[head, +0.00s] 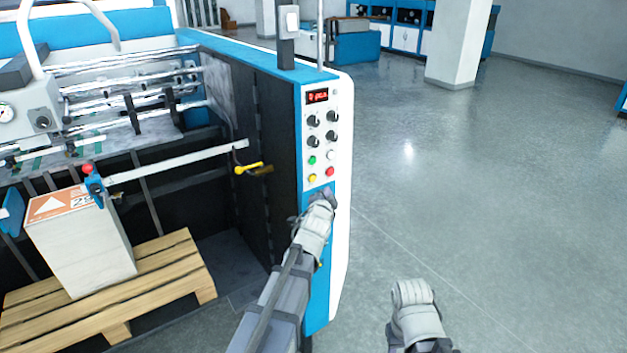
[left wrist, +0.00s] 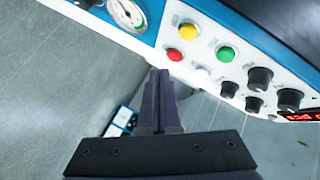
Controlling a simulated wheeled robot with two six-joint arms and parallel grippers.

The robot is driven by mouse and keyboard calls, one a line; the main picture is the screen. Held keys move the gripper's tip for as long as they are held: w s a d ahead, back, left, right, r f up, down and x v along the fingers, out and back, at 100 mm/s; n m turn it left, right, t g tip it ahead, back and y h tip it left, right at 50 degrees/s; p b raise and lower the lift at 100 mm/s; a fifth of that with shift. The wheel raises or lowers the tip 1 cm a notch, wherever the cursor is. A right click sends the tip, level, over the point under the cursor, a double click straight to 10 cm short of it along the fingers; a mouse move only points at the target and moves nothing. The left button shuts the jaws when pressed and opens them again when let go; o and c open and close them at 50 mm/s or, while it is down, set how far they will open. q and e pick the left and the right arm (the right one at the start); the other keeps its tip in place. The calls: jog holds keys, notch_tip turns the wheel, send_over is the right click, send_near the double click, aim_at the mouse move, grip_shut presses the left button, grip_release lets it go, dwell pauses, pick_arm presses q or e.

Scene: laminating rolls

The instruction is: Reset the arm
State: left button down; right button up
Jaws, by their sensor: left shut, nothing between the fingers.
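My left gripper (head: 326,196) is in front of the laminating machine's control panel (head: 319,125), just below its buttons. In the left wrist view its dark fingers (left wrist: 158,76) are together with nothing between them. They appear apart from the panel's red button (left wrist: 174,54), yellow button (left wrist: 187,31) and green button (left wrist: 225,54); the exact gap is hard to judge. My right arm shows at the bottom of the head view, but its gripper cannot be made out.
A white box stack (head: 85,250) stands on a wooden pallet (head: 165,270) inside the machine at left. A yellow-handled lever (head: 252,169) sticks out near the panel. A gauge (left wrist: 127,14) is close by in the wrist view. Open floor (head: 480,180) lies to the right.

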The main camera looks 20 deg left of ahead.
dwell(0.7)
pick_arm(q)
jog(key=s+d+f+n+g+h, duration=0.1)
jog(key=s+d+f+n+g, duration=0.3)
jog(key=s+d+f+g, duration=0.75)
jog(key=s, duration=0.6)
jog(key=s+d+f+n+g, duration=0.1)
jog(key=s+d+f+g, duration=0.1)
jog(key=s, duration=0.6)
jog(key=s+d+f+n+g, duration=0.1)
jog(key=s+d+f+g, duration=0.1)
jog(key=s, duration=0.6)
jog(key=shift+s+d+f, duration=0.25)
jog(key=shift+s+f, duration=0.1)
jog(key=shift+f, duration=0.4)
jog(key=shift+a, duration=0.15)
